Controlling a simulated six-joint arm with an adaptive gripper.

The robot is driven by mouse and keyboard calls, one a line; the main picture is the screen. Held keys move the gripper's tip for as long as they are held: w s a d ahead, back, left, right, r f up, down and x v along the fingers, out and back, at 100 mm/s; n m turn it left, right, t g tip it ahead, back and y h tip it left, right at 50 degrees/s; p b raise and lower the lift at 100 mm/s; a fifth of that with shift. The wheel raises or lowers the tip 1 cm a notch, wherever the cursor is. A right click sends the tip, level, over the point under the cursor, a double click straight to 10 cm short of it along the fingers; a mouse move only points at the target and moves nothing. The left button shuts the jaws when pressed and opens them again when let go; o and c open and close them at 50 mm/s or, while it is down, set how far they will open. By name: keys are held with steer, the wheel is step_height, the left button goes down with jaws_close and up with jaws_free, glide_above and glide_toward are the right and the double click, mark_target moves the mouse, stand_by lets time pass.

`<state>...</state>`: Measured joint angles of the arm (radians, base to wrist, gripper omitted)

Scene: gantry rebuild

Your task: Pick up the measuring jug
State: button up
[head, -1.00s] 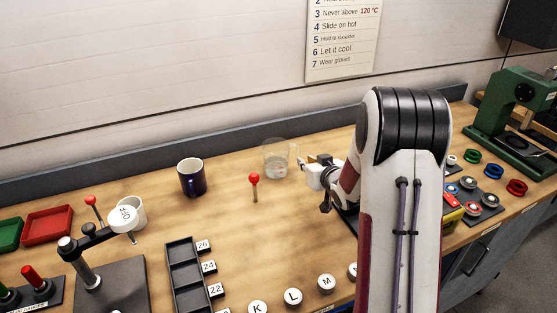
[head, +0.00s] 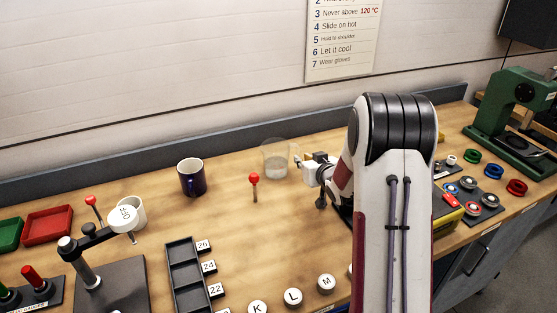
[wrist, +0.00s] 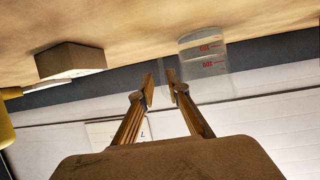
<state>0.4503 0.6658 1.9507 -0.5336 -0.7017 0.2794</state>
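The measuring jug (head: 275,160) is clear, with some pale contents low in it, and stands upright on the bench near the back ledge. Its handle is on the right side, facing my gripper (head: 302,160). In the wrist view the jug (wrist: 205,62) shows red markings and sits upside down in the picture, just right of the fingers.
A black slotted tray (head: 184,275) lies nearer. The grey back ledge (head: 230,140) runs behind. A brown block (wrist: 68,60) shows in the wrist view.

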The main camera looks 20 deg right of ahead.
steer(key=shift+x, duration=2.5)
steer(key=shift+w+a+r, duration=0.1)
steer(key=shift+a+r, duration=0.05)
jaws_close()
